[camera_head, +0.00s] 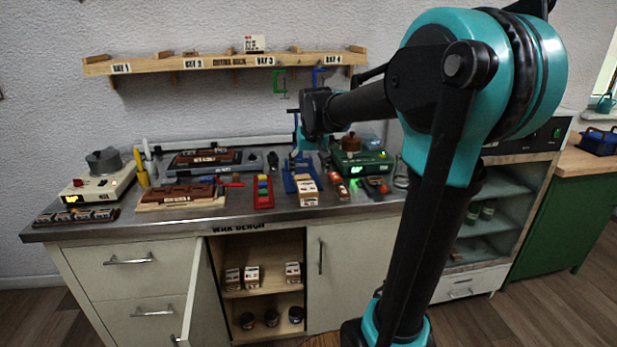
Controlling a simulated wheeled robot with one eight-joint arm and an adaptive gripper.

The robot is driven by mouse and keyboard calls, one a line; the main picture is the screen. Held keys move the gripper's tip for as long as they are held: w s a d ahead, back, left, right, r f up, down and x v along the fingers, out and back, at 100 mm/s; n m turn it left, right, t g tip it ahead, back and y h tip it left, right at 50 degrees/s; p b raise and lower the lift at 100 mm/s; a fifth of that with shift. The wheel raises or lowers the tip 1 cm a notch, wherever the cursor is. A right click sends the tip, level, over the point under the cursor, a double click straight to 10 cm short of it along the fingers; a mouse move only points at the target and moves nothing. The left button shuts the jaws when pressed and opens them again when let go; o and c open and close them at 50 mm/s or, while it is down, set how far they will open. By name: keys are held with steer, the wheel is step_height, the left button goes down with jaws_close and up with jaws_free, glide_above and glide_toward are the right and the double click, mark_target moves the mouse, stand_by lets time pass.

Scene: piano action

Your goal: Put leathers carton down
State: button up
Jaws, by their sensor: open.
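My gripper (302,158) hangs over the middle of the steel bench at the end of my arm; it is small in the view and its jaws are open. A small carton with a pale top and dark print (308,192) stands on the bench just below and in front of it, apart from the jaws as far as I can tell, next to a blue stand (289,182). Similar cartons stand in the open cupboard, one of them at its left (232,279), and another carton (254,44) sits on the wall shelf. The print is too small to tell which is the leathers carton.
A red rack with coloured blocks (263,191) stands left of the carton; a green device (361,162) is behind right. Brown parts (180,196) lie on a board at left. The cupboard door (196,296) stands open. The bench's front edge (150,232) is mostly clear.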

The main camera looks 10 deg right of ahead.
steer(key=s+d+f, duration=0.2)
steer(key=s+f, duration=0.8)
steer(key=s, duration=0.3)
steer(key=s+d+f, duration=0.2)
steer(key=s+f, duration=0.8)
steer(key=s, duration=0.3)
